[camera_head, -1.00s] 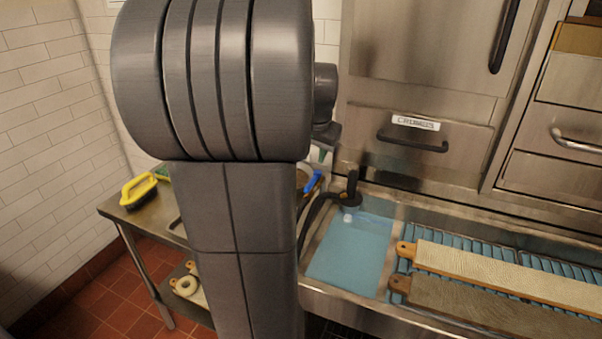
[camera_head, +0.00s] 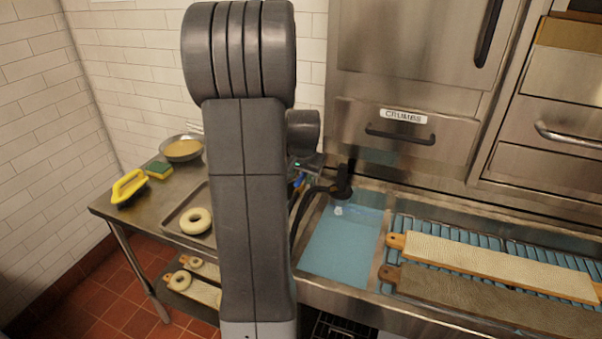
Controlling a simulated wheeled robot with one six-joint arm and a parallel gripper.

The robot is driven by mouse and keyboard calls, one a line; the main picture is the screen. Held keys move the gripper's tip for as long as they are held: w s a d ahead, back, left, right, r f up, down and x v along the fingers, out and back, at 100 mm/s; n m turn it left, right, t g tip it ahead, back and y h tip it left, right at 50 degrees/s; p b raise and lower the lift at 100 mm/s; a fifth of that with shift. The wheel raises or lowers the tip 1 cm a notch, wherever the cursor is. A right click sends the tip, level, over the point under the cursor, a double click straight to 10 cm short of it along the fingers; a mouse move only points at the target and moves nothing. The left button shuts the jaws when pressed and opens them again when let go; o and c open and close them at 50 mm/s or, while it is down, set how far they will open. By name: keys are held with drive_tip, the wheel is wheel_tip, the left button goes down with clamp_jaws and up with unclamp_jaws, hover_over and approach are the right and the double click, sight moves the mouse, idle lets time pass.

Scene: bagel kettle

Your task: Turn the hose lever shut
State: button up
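A small blue lever (camera_head: 298,182) shows just right of my arm, beside the upper end of the black hose (camera_head: 298,212). Most of the lever is hidden, so its angle is unclear. The hose runs to a dark upright nozzle fitting (camera_head: 342,186) over the blue water of the sink basin. My gripper (camera_head: 308,166) is mostly hidden behind my own arm link. Its visible part is just above the lever in the picture; I cannot tell whether they touch or whether the fingers are open.
Two long boards (camera_head: 490,262) lie over the blue rack at right. The steel drawer marked CRUMBS (camera_head: 403,138) is behind the sink.

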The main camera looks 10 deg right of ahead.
drive_tip(key=shift+w+f, duration=0.1)
drive_tip(key=shift+f, duration=0.05)
clamp_jaws()
